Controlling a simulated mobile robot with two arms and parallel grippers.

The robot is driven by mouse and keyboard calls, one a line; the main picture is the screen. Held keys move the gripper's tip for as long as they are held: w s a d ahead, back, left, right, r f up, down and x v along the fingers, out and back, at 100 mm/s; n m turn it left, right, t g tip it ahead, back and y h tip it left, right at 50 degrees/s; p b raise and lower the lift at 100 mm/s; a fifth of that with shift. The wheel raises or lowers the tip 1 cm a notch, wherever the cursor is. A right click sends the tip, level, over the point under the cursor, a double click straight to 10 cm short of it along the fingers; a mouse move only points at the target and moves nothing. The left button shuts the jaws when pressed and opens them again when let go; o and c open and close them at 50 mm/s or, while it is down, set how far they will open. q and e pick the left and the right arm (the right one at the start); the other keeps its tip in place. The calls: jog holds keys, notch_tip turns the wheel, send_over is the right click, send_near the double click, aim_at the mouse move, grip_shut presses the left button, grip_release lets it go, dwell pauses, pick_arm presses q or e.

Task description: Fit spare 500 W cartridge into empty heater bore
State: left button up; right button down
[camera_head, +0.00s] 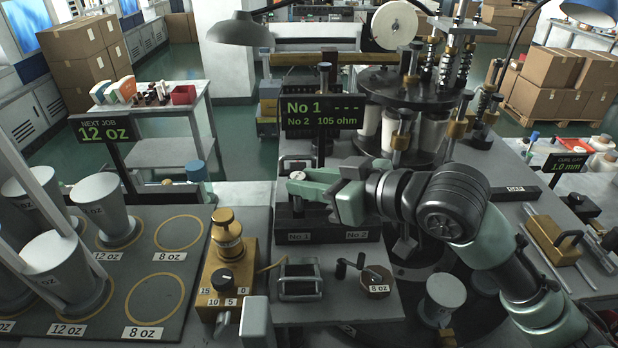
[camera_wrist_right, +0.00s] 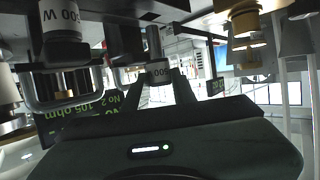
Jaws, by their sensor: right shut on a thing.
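My right gripper (camera_head: 305,183) reaches in from the right over the dark heater block, above its No 1 side (camera_head: 299,237); the No 2 label (camera_head: 357,235) is to the right. In the right wrist view the gripper is shut on a dark cartridge with a pale 500 label (camera_wrist_right: 160,73), between the fingers. In the head view the fingers hide most of the cartridge and the bore below, so I cannot tell whether its tip is in the bore. The display (camera_head: 322,116) reads dashes for No 1 and 105 ohm for No 2.
A brass knob unit (camera_head: 227,265) stands left of the block. A metal frame (camera_head: 299,280) and a hand crank (camera_head: 360,272) stand in front. A round turret (camera_head: 410,90) rises behind. Another 500 W part (camera_wrist_right: 62,20) shows in the wrist view.

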aim_at(302, 205)
dwell(0.4)
jog(key=shift+p, duration=1)
dwell(1.0)
jog(key=shift+f+b, duration=1.55)
jog(key=shift+f, duration=1.1)
jog(key=c, duration=1.1)
grip_release()
jog(key=shift+o, duration=0.2)
jog(key=b+v, duration=0.2)
jog(key=v, duration=0.5)
jog(key=shift+s+d+r+b, duration=0.15)
jog(key=shift+s+d+b, duration=0.05)
jog(key=shift+s+b, duration=0.1)
